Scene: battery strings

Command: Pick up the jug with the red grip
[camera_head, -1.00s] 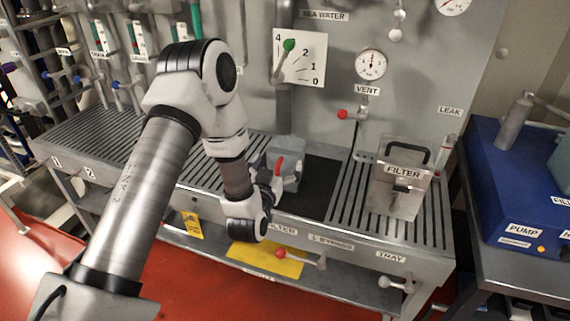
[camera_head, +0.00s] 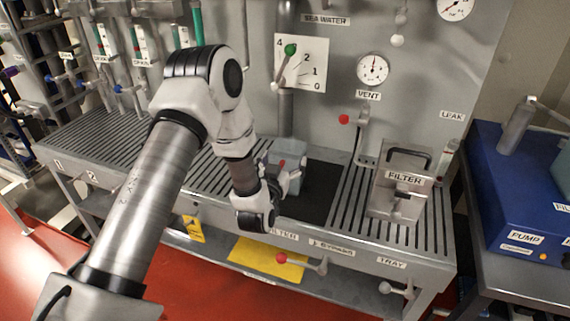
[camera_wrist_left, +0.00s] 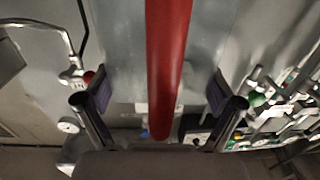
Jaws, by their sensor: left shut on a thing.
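The jug (camera_head: 290,155) is a grey, see-through vessel with a red grip, on or just above the dark mat in the bench; its base is partly hidden. Its red grip (camera_wrist_left: 168,65) runs down between the fingers in the left wrist view. My left gripper (camera_head: 283,179) reaches the jug from the front left and is shut on the red grip. In the left wrist view its two fingers (camera_wrist_left: 160,98) stand on either side of the grip. My right gripper is not in view.
A metal FILTER box (camera_head: 399,208) with a black handle stands right of the mat on the slatted bench (camera_head: 345,222). The panel behind carries a green-knobbed lever (camera_head: 290,50), a pipe and a red-knobbed VENT valve (camera_head: 344,119). A blue PUMP unit (camera_head: 510,200) is at the right.

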